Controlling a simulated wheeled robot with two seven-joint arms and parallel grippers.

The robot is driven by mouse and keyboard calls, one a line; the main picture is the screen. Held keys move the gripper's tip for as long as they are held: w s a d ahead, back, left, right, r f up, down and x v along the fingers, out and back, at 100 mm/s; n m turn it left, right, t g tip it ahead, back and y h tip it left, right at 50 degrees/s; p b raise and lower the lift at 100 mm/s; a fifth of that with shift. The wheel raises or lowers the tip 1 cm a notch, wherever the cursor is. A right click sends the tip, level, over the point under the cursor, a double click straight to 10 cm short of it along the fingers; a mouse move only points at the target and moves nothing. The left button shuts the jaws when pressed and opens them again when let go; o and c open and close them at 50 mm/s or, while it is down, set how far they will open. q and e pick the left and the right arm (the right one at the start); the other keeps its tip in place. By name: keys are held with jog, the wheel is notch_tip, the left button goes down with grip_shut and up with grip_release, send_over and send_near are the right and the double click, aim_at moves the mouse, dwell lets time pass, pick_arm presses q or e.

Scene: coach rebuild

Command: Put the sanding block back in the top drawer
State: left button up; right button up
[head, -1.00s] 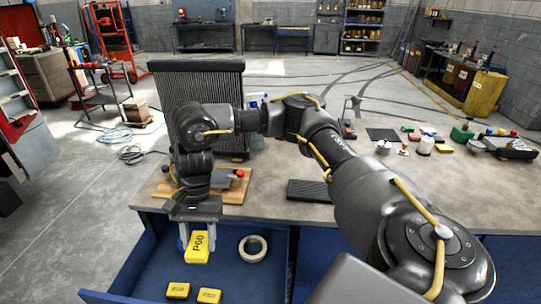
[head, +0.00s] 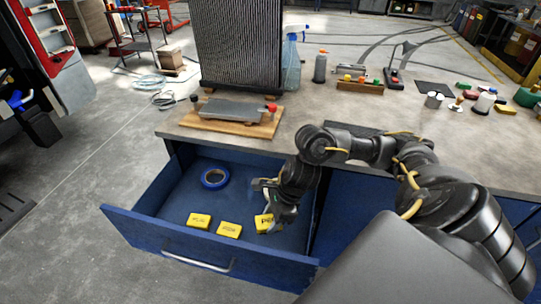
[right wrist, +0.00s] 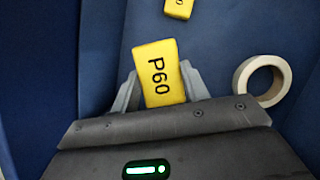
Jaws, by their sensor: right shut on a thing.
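The sanding block (head: 264,223) is yellow with dark lettering. It is inside the open blue top drawer (head: 215,255), near the drawer's right side. In the right wrist view the block (right wrist: 158,74) reads P60 and sits between the two grey fingers. My right gripper (head: 276,216) is shut on it, reaching down into the drawer. I cannot tell whether the block touches the drawer floor. Two similar yellow blocks lie in the drawer, one at the middle (head: 229,229) and one at the left (head: 199,220). My left gripper is not in view.
A blue tape roll (head: 214,178) lies at the drawer's back left. A cream tape roll (right wrist: 262,80) lies right of the block in the wrist view. The bench (head: 320,115) above carries a radiator (head: 240,45), a wooden board (head: 230,122) and bottles. Drawer floor left of my gripper is partly clear.

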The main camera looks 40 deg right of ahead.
jog(key=shift+s+d+f, duration=0.1)
jog(key=shift+d+f, duration=0.15)
jog(key=shift+d, duration=0.05)
send_over(268, 243)
jog(key=d, duration=0.1)
jog(key=f, duration=0.6)
jog(key=shift+s+d+f, duration=0.1)
jog(key=shift+s+d, duration=0.1)
jog(key=shift+s, duration=0.2)
jog(key=shift+f+b, duration=0.35)
jog(key=shift+f, duration=1.6)
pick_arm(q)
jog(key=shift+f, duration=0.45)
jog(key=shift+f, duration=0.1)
pick_arm(e)
jog(key=shift+f, duration=0.1)
jog(key=o, duration=0.9)
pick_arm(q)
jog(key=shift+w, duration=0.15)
